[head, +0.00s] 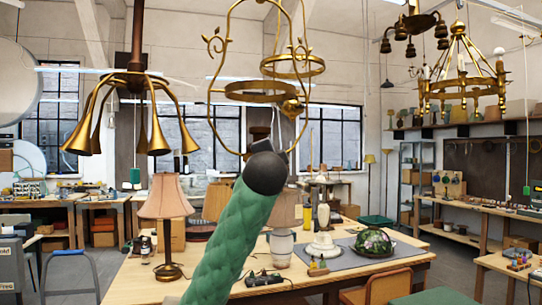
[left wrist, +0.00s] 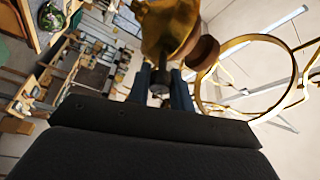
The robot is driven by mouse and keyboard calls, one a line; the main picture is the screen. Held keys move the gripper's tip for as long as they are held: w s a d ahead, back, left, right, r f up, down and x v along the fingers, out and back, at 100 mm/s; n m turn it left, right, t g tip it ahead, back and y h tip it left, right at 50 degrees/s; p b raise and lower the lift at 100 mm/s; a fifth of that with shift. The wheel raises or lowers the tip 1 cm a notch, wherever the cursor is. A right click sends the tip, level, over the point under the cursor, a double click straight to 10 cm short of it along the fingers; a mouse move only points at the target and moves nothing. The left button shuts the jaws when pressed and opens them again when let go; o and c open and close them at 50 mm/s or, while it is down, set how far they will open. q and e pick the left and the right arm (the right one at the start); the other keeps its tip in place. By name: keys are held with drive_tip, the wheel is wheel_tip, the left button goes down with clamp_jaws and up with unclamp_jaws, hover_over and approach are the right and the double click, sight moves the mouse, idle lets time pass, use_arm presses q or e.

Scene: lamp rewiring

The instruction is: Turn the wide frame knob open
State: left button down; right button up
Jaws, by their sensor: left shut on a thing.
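The wide brass frame (head: 211,85) hangs in the upper middle of the head view, with two rings and curled arms. A brass fitting (head: 292,107) sits on its lower right side. In the left wrist view this brass body (left wrist: 168,28) is close ahead, with a brown round part (left wrist: 204,52) and a large brass ring beside it. My left gripper (left wrist: 169,76) reaches up to it, its two fingers closed around a small dark knob (left wrist: 159,88) under the brass body. The fingers partly hide the knob, so its turn angle cannot be told. My right gripper is out of view.
A brass horn chandelier (head: 133,80) hangs to the left and a ring chandelier (head: 462,85) to the right. Below, the wooden workbench (head: 120,285) bears a pink-shaded lamp (head: 166,200), a white jug (head: 281,246) and a glass dome (head: 374,242). The air around the frame is open.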

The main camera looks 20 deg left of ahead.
use_arm(q)
drive_tip(key=shift+m, duration=0.5)
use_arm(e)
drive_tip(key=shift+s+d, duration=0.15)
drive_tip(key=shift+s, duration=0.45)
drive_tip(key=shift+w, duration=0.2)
use_arm(q)
drive_tip(key=c, duration=1.3)
unclamp_jaws()
drive_tip(key=shift+o, duration=0.2)
drive_tip(key=shift+s+f, duration=0.1)
drive_tip(key=shift+s, duration=0.05)
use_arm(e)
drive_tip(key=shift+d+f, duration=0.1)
use_arm(q)
drive_tip(key=shift+s, duration=0.2)
drive_tip(key=r+b+v, duration=0.1)
drive_tip(key=b+v, duration=0.3)
drive_tip(key=v, duration=0.3)
drive_tip(key=shift+f, duration=0.4)
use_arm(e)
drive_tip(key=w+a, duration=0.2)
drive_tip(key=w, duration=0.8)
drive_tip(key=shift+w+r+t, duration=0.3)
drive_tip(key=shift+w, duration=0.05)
